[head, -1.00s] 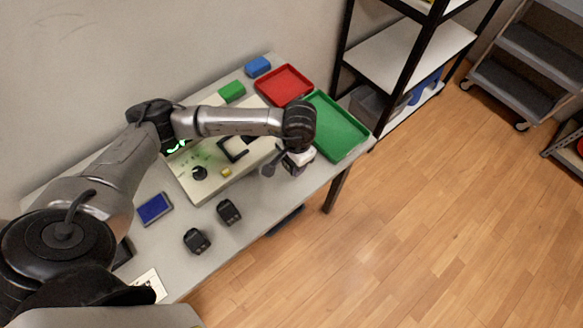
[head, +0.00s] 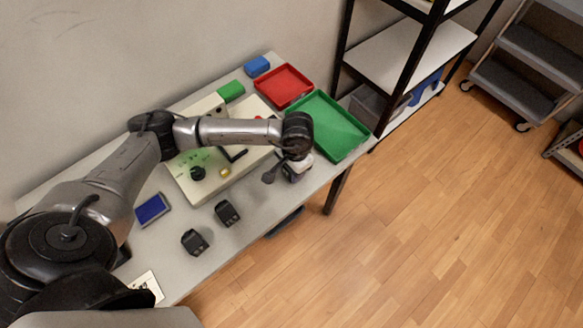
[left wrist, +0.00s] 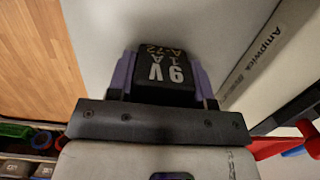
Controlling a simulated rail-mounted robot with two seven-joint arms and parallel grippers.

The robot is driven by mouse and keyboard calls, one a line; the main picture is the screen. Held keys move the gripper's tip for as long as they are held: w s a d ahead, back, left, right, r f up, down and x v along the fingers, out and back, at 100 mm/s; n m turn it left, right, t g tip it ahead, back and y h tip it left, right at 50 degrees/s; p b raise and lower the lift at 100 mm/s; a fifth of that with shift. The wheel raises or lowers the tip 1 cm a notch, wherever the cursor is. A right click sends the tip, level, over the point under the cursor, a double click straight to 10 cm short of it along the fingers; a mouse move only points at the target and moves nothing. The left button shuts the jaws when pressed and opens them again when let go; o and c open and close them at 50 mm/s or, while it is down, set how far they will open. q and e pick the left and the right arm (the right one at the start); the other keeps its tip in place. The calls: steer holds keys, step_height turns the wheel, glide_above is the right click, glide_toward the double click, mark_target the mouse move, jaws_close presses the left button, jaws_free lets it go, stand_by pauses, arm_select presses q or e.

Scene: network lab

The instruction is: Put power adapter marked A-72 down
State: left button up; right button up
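The power adapter marked A-72 (left wrist: 165,75) is a black block with white "9V 1A" lettering, seen in the left wrist view. My left gripper (left wrist: 163,80) has its purple fingers on either side of it and is shut on it. In the head view my left gripper (head: 297,170) points down over the table's right front edge area, in front of the green tray; the adapter is mostly hidden there. Whether its underside touches the table cannot be told. My right gripper is not in view.
Two other black adapters, a nearer one (head: 195,242) and a farther one (head: 228,213), stand on the grey table (head: 185,275). A cream device (head: 205,183) lies left of the gripper. A green tray (head: 345,142) and red tray (head: 284,86) lie behind. The table's front edge is close.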

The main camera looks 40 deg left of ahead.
arm_select(q)
steer(key=o, duration=0.4)
steer(key=shift+o, duration=0.2)
steer(key=shift+r+p, duration=0.3)
steer(key=r, duration=0.4)
steer(key=w+r+p, duration=0.1)
steer(key=r, duration=0.2)
steer(key=r+p, duration=0.1)
steer(key=r, duration=0.3)
steer(key=shift+w+d+r, duration=0.1)
steer(key=shift+w+r, duration=0.1)
steer(key=shift+r, duration=0.15)
